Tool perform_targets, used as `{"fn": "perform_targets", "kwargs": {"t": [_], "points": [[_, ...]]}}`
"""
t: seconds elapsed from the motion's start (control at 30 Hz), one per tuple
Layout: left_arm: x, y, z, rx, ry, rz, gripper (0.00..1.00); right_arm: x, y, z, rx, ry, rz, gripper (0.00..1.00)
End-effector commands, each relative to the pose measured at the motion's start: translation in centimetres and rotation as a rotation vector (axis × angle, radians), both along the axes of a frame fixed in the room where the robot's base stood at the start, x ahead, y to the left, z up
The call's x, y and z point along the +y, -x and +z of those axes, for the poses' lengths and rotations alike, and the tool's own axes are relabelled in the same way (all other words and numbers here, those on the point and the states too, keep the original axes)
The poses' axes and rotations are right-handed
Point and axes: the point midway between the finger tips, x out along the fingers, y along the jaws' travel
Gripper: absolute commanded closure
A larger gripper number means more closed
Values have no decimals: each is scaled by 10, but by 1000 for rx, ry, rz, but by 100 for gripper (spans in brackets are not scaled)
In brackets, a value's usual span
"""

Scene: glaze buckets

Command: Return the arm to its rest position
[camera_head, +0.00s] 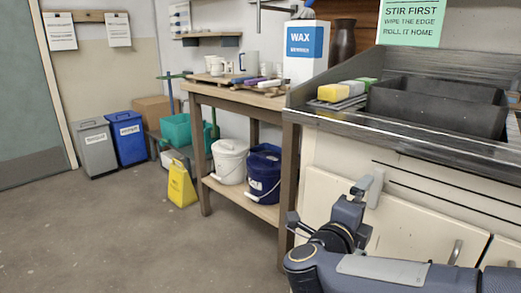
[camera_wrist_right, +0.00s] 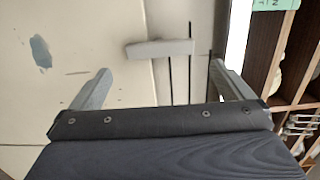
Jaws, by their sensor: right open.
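My right arm (camera_head: 400,262) reaches in from the lower right in the head view, in front of the cream cabinet (camera_head: 330,205). Its gripper (camera_head: 366,188) is near the cabinet front, partly hidden by its own wrist. In the right wrist view the two grey fingers (camera_wrist_right: 162,85) are wide apart with nothing held between them. A white bucket (camera_head: 230,165) and a dark blue bucket (camera_head: 263,172) stand upright on the bench's lower shelf. My left gripper is not in view.
The wooden bench (camera_head: 207,205) stands left of the cabinet. A sink edge (camera_head: 430,140) runs above the arm. A yellow floor sign (camera_head: 181,183) and grey and blue bins (camera_head: 127,140) stand further left. The floor at front left is clear.

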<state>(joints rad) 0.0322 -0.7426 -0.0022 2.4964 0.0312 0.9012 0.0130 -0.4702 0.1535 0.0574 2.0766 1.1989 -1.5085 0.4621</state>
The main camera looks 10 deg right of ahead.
Motion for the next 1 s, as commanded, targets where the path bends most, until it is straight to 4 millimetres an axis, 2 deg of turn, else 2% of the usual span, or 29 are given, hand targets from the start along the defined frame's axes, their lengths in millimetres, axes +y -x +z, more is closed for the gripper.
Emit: {"fn": "perform_targets", "kwargs": {"t": [0.1,0.2,0.27,0.37,0.47,0.63,0.8,1.0], "points": [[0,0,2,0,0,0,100,-1,-12,10,14,27,177,0],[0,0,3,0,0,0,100,8,-16,18,51,96,395,0],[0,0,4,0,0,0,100,18,-14,19,86,155,528,0],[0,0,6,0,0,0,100,36,1,12,170,272,741,0],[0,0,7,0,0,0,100,53,27,-7,286,401,937,0],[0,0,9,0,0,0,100,69,89,-59,543,597,1218,0],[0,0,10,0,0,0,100,67,147,-107,781,707,1401,0],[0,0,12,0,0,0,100,54,210,-151,1035,760,1552,0]]}}
